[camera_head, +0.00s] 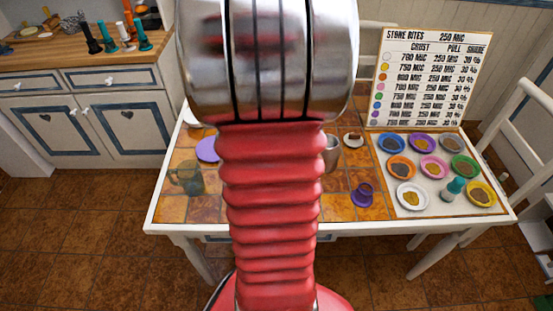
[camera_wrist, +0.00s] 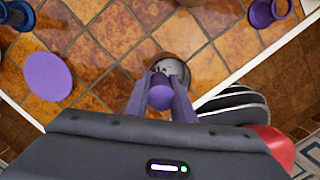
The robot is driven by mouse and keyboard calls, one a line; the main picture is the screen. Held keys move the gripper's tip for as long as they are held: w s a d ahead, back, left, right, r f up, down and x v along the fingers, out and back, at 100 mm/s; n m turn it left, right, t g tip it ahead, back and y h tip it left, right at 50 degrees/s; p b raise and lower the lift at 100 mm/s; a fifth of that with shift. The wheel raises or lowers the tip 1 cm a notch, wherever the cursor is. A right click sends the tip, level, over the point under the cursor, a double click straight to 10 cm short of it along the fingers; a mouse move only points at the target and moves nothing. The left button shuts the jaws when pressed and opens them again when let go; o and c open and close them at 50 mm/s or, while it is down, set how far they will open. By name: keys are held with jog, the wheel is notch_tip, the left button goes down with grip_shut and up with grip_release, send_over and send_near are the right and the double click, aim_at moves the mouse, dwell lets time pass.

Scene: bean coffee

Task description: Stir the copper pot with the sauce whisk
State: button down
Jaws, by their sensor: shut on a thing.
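In the wrist view, my gripper (camera_wrist: 163,84) has two purple fingers shut on a purple, round-ended handle (camera_wrist: 160,96), which looks like the sauce whisk. Its lower part is hidden, so I cannot tell whether it is inside the pot or above it. Just past the fingertips is a round vessel with a brownish rim and pale grey inside, probably the copper pot (camera_wrist: 174,65). The fingers partly cover it. In the head view my arm hides the gripper and whisk; a metallic vessel (camera_head: 332,153) shows at the arm's right, perhaps the same pot.
On the tiled table are a purple disc (camera_head: 207,150), a glass mug (camera_head: 188,177) and a purple cup (camera_head: 363,194). Several colored bowls (camera_head: 480,194) and a teal bottle (camera_head: 455,188) stand at the right, before a sign board (camera_head: 424,75). A chair (camera_head: 535,90) is at the right.

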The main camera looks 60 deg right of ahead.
jog(key=shift+a, duration=0.7)
jog(key=shift+s, duration=0.1)
jog(key=shift+s+a, duration=0.4)
jog(key=shift+s, duration=0.1)
jog(key=shift+s, duration=0.1)
jog(key=shift+s, duration=0.6)
jog(key=shift+d, duration=0.1)
